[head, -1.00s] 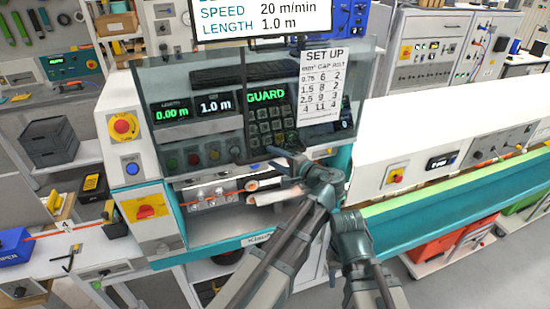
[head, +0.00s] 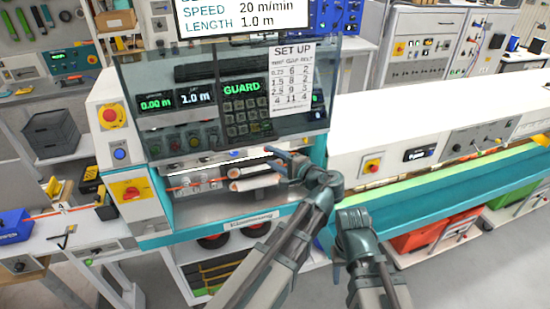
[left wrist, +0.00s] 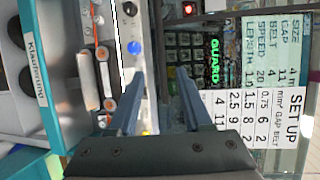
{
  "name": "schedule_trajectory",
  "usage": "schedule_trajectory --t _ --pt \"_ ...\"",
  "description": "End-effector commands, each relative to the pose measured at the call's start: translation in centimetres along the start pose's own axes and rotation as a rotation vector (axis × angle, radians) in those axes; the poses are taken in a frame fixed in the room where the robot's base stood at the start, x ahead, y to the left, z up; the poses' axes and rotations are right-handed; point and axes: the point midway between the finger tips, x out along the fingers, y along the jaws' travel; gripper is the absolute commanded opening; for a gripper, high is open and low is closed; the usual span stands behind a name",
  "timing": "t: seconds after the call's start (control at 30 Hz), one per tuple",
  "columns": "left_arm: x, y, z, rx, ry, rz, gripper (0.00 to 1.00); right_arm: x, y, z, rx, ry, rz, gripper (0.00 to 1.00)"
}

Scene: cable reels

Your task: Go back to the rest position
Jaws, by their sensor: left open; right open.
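My left gripper (head: 280,158) is open and empty in front of the cable machine (head: 150,235), by the lower edge of its clear guard (head: 160,135). In the left wrist view its two fingers (left wrist: 160,80) stand apart with nothing between them. The rollers (head: 255,178) and the orange cable (head: 185,185) lie to the left of and below the gripper. I cannot tell whether a finger touches the guard. My right arm (head: 358,240) shows at the lower right, in front of the teal bench edge, but its jaws do not show.
The display reads GUARD (head: 241,88). A set-up sheet (head: 291,78) hangs on the guard's right. A long teal trough (head: 430,185) runs off to the right. A blue bin (head: 14,226) stands at the left. Red (head: 420,235) and green bins sit under the bench. Floor shows at the lower right.

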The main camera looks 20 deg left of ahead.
Motion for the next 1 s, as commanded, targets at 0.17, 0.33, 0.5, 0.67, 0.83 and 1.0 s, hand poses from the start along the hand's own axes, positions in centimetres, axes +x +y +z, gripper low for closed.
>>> schedule_trajectory --t 0.17,0.33,0.5,0.67,0.83,1.0 --pt "0.0 0.0 0.0 0.0 0.0 0.001 0.5 0.0 0.0 0.0 0.0 0.0 0.0 0.45" --pt "0.9 2.4 1.8 -0.045 -0.03 0.112 0.5 0.0 0.0 0.0 0.0 0.0 0.0 0.45" --pt "1.5 9.2 6.0 -0.184 -0.112 0.44 0.5 0.0 0.0 0.0 0.0 0.0 0.0 0.45" --pt "-0.5 15.1 8.7 -0.329 -0.19 0.772 0.5 0.0 0.0 0.0 0.0 0.0 0.0 0.45" --pt "-3.4 18.4 9.8 -0.444 -0.241 1.029 0.5 0.0 0.0 0.0 0.0 0.0 0.0 0.45" --pt "-6.2 20.1 10.2 -0.533 -0.274 1.228 0.5 0.0 0.0 0.0 0.0 0.0 0.0 0.45"
